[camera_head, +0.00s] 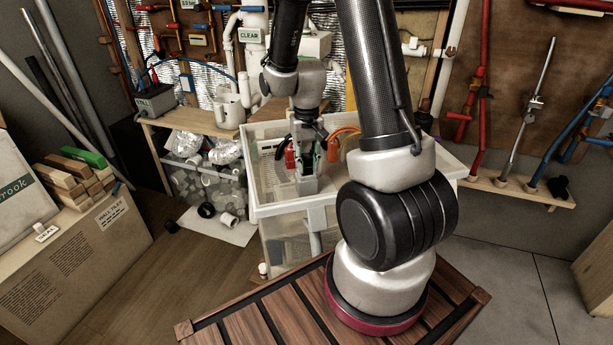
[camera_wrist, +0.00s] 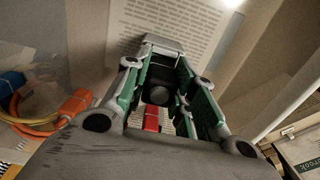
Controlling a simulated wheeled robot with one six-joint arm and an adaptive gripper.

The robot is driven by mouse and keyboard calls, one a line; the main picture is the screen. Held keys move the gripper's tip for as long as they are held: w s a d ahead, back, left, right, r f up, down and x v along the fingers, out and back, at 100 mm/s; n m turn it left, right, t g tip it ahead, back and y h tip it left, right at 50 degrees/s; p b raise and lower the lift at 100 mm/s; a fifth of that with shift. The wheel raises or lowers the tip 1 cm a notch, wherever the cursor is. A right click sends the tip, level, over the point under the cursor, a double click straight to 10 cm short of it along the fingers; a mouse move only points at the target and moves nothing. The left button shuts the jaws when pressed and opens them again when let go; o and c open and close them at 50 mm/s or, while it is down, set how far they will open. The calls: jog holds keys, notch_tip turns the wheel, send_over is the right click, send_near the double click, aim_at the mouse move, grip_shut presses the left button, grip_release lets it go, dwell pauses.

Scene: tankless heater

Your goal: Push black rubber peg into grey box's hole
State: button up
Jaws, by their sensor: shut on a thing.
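My gripper (camera_head: 306,160) points down inside the white tray in the head view, with its green-lined fingers close together. In the wrist view, my gripper (camera_wrist: 168,85) has a dark, round-ended piece, seemingly the black rubber peg (camera_wrist: 158,94), between its fingers. A pale grey block, seemingly the grey box (camera_head: 307,187), is directly below the fingers in the head view. Its likely edge (camera_wrist: 164,42) shows past the fingers in the wrist view. The fingers hide the hole, and I cannot tell how far the peg is in it.
The white tray (camera_head: 268,209) stands around the gripper. A red part (camera_head: 290,157) is left of the fingers and orange hose (camera_head: 345,136) is right of them. A printed sheet (camera_wrist: 175,25) lies behind. A clear bin (camera_head: 190,180) of fittings is to the left.

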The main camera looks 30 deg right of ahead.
aim_at(307, 156)
jog(key=shift+f, duration=0.6)
dwell(0.4)
jog(key=o, duration=1)
jog(key=shift+r, duration=0.15)
notch_tip(307, 156, up, 12)
jog(key=shift+f, duration=0.15)
jog(key=shift+s, duration=0.1)
